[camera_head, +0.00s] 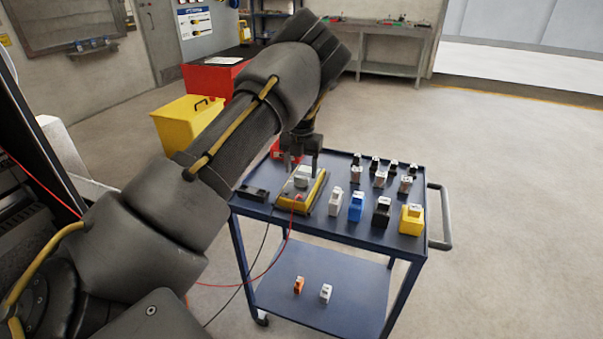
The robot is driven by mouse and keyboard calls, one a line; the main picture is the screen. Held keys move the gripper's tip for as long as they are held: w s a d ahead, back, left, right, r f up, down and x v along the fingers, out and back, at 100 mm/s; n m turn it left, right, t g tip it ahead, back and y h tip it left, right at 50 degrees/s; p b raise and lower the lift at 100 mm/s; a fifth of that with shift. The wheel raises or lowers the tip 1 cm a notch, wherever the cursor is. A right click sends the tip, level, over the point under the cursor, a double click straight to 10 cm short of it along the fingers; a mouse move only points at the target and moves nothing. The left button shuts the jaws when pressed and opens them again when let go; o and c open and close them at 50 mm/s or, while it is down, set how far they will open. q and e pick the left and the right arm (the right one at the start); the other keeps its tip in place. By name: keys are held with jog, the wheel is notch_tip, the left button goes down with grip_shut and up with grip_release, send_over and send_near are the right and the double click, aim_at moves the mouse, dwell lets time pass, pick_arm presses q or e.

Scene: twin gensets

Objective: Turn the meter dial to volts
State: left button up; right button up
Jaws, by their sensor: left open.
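The meter (314,193) is a yellow-edged device with a grey face, lying on the left part of the blue cart's top. Its dial is too small and partly covered to read, so its setting cannot be told. A red lead and a black lead run from near the meter down toward the floor at left. My left gripper (301,165) points down just over the far end of the meter, open, with its fingers apart. Whether it touches the meter cannot be told. My left arm crosses the view from lower left. My right gripper is not in view.
The blue cart (335,230) carries several small blocks, including a blue one (356,206) and a yellow one (411,220), right of the meter. A black box (253,193) lies left of it. Yellow (178,128) and red bins stand behind. Floor at right is clear.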

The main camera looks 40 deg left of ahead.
aim_at(301, 180)
pick_arm(q)
jog(key=shift+f, duration=1.15)
jog(key=shift+c, duration=0.8)
jog(key=c, duration=0.8)
